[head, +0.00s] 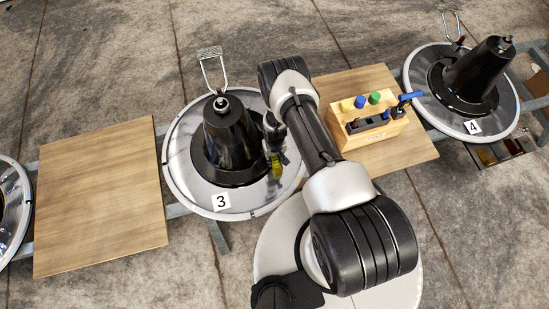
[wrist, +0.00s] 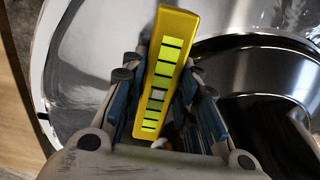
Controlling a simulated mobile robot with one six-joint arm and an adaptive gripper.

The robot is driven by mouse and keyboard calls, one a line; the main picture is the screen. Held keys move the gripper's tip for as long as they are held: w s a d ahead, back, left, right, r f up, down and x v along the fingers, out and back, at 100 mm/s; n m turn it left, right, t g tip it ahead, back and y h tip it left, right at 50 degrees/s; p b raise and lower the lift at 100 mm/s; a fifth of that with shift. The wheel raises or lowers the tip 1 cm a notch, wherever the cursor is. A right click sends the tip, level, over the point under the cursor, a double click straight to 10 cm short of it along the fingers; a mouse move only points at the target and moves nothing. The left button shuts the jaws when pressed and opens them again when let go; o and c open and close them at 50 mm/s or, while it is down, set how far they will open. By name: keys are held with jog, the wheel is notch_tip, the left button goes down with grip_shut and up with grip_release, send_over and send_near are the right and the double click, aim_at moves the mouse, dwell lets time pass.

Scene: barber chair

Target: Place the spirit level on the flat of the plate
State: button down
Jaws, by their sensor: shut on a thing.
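The spirit level is a yellow bar with bright green marked windows (wrist: 160,85). It is held between the fingers of my gripper (wrist: 167,90) and tilts a little in the wrist view. In the head view the level (head: 277,169) shows as a small yellow piece below my gripper (head: 274,152). Both are over the right part of the round shiny plate (head: 186,180) labelled 3, beside its black cone-shaped column (head: 230,138). The plate also fills much of the wrist view (wrist: 92,75). I cannot tell whether the level touches the plate.
A wooden tool block (head: 367,128) with coloured handles stands on a wooden board (head: 400,158) right of the plate. Another plate (head: 425,108), labelled 4, is at far right. A bare wooden board (head: 100,200) lies to the left. A metal footrest-like lever (head: 212,72) rises behind plate 3.

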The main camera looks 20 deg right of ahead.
jog(key=shift+f, duration=0.2)
jog(key=c, duration=1.2)
grip_release()
jog(key=shift+c, duration=0.2)
